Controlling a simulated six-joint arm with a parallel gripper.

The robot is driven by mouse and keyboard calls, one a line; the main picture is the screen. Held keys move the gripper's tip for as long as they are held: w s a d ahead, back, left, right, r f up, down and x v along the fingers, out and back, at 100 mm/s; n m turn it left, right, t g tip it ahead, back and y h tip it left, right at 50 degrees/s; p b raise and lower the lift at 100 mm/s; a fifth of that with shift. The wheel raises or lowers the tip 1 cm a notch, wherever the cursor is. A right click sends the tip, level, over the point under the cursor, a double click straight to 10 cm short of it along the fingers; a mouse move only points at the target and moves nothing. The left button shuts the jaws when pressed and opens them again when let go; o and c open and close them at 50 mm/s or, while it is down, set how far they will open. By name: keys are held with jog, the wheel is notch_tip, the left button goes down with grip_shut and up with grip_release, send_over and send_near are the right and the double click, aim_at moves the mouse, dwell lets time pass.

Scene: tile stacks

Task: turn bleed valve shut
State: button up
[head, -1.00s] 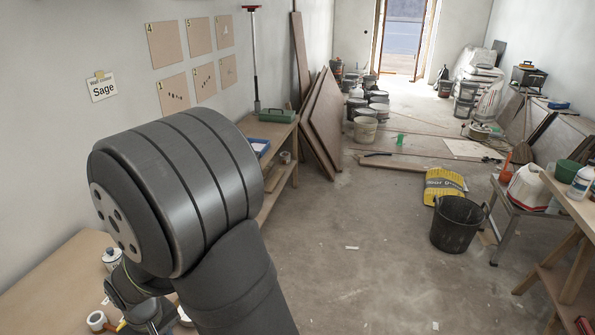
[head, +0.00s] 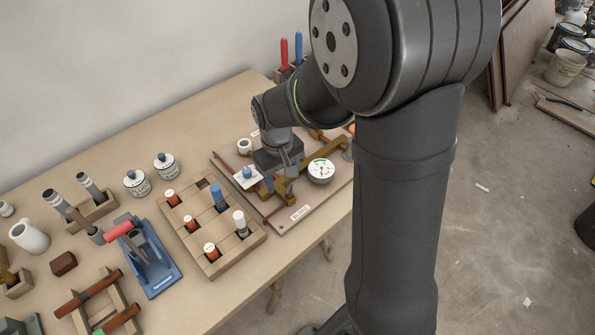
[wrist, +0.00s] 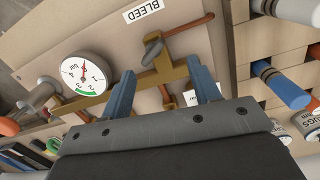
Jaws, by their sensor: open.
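The bleed valve shows in the wrist view as a grey oval handle (wrist: 153,47) on brass pipework (wrist: 150,76), near the white BLEED label (wrist: 142,11). My gripper (wrist: 160,68) is open, with its two blue fingers apart on either side of the brass pipework. The handle lies just beyond the fingertips, and nothing is gripped. In the head view my gripper (head: 288,172) reaches down over the pipe board (head: 262,218), and my arm hides part of it. The BLEED label (head: 300,212) is at the board's front edge. I cannot tell the handle's exact angle.
A round pressure gauge (head: 320,171) stands close beside my gripper. A wooden rack (head: 222,252) with coloured cylinders stands left of the board. Two white jars (head: 166,165), a blue stand (head: 158,262) and other items fill the bench further left.

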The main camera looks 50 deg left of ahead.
aim_at(289, 191)
jog(key=s+a+r+n+t+h, duration=0.1)
jog(key=a+r+n+h, duration=0.1)
jog(key=r+n, duration=0.35)
jog(key=s+a+r+n+t+h, duration=0.1)
jog(key=s+a+r+n, duration=0.15)
jog(key=r, duration=0.55)
jog(key=shift+m, duration=0.6)
jog(key=x, duration=1.7)
jog(key=shift+w+d, duration=0.1)
jog(key=shift+w, duration=0.15)
